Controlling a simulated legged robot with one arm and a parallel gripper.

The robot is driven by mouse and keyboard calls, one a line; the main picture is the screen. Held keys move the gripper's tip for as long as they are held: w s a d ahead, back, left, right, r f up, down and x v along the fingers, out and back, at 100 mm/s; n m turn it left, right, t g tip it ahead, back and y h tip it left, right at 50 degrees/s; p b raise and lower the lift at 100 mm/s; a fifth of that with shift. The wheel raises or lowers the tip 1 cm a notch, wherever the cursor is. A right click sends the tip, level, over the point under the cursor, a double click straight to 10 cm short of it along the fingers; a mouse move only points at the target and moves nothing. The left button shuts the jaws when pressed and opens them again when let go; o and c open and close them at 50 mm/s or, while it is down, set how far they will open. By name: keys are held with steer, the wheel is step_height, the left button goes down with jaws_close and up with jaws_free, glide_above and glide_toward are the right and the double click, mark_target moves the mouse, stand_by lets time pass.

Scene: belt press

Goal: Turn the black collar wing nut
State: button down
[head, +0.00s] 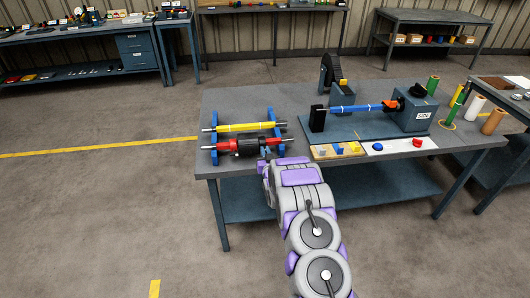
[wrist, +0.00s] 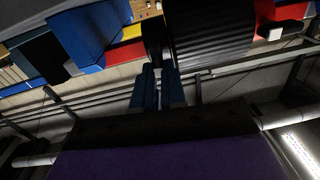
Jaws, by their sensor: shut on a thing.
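The red roller (head: 222,146) lies across the blue stand (head: 214,143) at the front left of the workbench, with a black ribbed collar (head: 249,147) around it. In the wrist view the ribbed collar (wrist: 212,35) fills the top middle, with a narrower black part (wrist: 153,35) at its left. My gripper (wrist: 159,72) comes up from below; its blue fingers are close together and shut at this black part, on the black collar wing nut. The wing nut's shape is mostly hidden between the fingertips.
A yellow roller (head: 245,127) lies behind the red one. To the right stand a blue-based fixture (head: 365,127) with a blue shaft, a tray (head: 338,151) of small blocks and a white mat (head: 400,146). Green and brown rolls stand at the right end. The floor at left is clear.

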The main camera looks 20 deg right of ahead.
steer(key=m+p, duration=0.1)
steer(key=m, duration=0.1)
steer(key=m+p, duration=0.1)
steer(key=m, duration=0.1)
steer(key=shift+d+r+p, duration=0.1)
steer(key=shift+d+p, duration=0.2)
steer(key=m, duration=0.3)
steer(key=m+p, duration=0.1)
steer(key=shift+s+d+f, duration=0.15)
steer(key=shift+d+f, duration=0.15)
steer(key=shift+f, duration=0.05)
steer(key=m, duration=0.5)
steer(key=shift+d+f, duration=0.15)
steer(key=shift+f, duration=0.15)
steer(key=shift+f+m, duration=0.2)
steer(key=shift+m, duration=0.85)
steer(key=shift+f+m, duration=0.15)
steer(key=shift+m, duration=0.9)
steer(key=c, duration=1.2)
jaws_free()
steer(key=p+v, duration=0.2)
steer(key=v, duration=1.5)
steer(key=shift+s+p, duration=0.15)
steer(key=shift+p, duration=0.2)
